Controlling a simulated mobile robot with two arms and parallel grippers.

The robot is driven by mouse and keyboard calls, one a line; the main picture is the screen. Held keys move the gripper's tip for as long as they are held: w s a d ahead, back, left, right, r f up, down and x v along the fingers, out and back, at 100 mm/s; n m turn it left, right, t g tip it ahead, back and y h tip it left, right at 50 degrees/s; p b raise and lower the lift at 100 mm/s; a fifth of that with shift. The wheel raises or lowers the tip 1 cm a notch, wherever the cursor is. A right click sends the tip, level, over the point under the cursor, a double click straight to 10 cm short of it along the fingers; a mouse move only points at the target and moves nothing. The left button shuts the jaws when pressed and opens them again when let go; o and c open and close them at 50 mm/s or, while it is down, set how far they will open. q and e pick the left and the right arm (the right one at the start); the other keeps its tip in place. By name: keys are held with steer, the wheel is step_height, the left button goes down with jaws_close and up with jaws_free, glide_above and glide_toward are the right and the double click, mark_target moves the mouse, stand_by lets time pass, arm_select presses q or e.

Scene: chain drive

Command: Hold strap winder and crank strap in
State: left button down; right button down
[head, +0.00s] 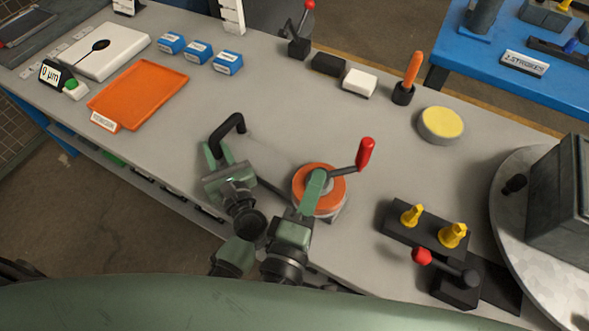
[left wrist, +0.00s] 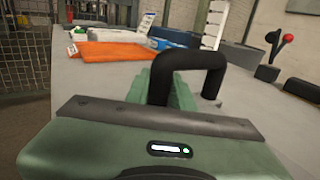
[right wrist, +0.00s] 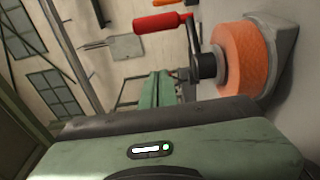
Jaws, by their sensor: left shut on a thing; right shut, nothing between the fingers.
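The strap winder has an orange drum (head: 332,197) on a grey base, with a crank arm ending in a red handle (head: 366,153) toward the upper right. A bent black handle (head: 229,126) stands to its left. My left gripper (head: 212,150) is shut on this black handle, which also shows in the left wrist view (left wrist: 187,60). My right gripper (head: 318,178) is shut and empty, in front of the drum in the head view and hiding part of it. In the right wrist view, the orange drum (right wrist: 240,60) and red handle (right wrist: 160,22) are beyond the fingers, apart from them.
A black block with yellow pegs (head: 425,230) and a red-knobbed lever (head: 422,257) stand to the right. A yellow-topped round pad (head: 441,124) and an orange-handled tool (head: 412,70) are behind. An orange tray (head: 138,93) lies left.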

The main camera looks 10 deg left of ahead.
arm_select(q)
steer(key=c, duration=1.1)
jaws_free()
steer(key=shift+d, duration=0.1)
steer(key=v, duration=1.2)
steer(key=shift+r, duration=0.1)
